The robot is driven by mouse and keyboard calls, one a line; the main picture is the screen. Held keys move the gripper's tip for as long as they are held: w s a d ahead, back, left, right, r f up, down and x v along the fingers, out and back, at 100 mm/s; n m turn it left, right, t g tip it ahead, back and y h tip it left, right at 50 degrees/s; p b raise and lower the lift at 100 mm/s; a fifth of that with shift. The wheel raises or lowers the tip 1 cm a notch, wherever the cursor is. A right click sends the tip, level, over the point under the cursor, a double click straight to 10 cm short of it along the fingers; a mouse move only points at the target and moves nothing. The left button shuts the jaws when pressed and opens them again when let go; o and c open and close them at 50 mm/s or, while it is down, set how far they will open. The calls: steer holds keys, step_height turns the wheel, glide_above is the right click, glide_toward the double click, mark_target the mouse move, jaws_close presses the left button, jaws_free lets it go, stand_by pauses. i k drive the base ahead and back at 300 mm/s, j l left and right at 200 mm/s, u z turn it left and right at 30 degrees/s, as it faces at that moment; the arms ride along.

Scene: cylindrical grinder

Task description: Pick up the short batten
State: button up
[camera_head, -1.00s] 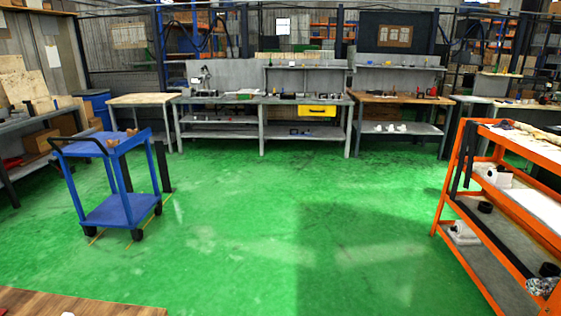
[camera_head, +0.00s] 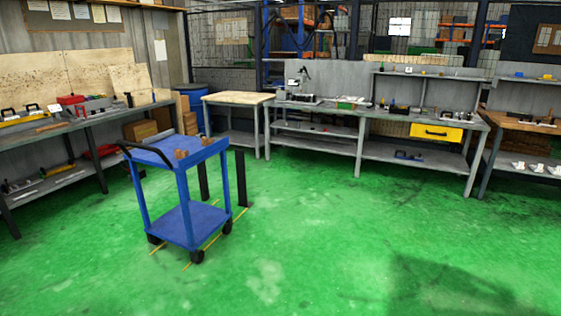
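I cannot make out a short batten for certain. Small brown wooden pieces (camera_head: 181,154) sit at the near edge of the blue cart's top shelf; they are too small to tell their shape. The blue cart (camera_head: 192,222) stands on the green floor left of the middle, with a bare lower shelf. My gripper is not in view.
Two dark upright posts (camera_head: 241,180) stand beside the cart, with yellow strips (camera_head: 202,250) on the floor by it. A cluttered workbench (camera_head: 95,119) runs along the left; a grey bench (camera_head: 362,147) with a yellow drawer (camera_head: 435,132) stands behind. The front right floor is clear.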

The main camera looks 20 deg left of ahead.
mark_target(58, 125)
steer(key=i+j+u, duration=0.3)
steer(key=u, duration=0.2)
steer(key=i+j+u, duration=0.1)
steer(key=i+u, duration=0.6)
steer(key=u, duration=0.25)
steer(key=i+u, duration=0.45)
steer(key=i+l+u, duration=0.25)
steer(key=u, duration=0.25)
steer(key=i+u, duration=0.3)
steer(key=i, duration=1.85)
steer(key=i+z, duration=0.15)
steer(key=i, duration=0.55)
steer(key=i+z, duration=0.15)
steer(key=i, duration=0.6)
steer(key=i+j+z, duration=0.1)
steer(key=i+j, duration=0.15)
steer(key=i, duration=0.45)
steer(key=i+z, duration=0.3)
steer(key=i, duration=0.2)
steer(key=i+j+z, duration=0.3)
steer(key=i, duration=0.15)
steer(key=i+u, duration=0.1)
steer(key=i, duration=0.75)
steer(key=i+u, duration=0.15)
steer(key=i, duration=0.65)
steer(key=i+l+u, duration=0.1)
steer(key=i, duration=0.75)
steer(key=l, duration=0.1)
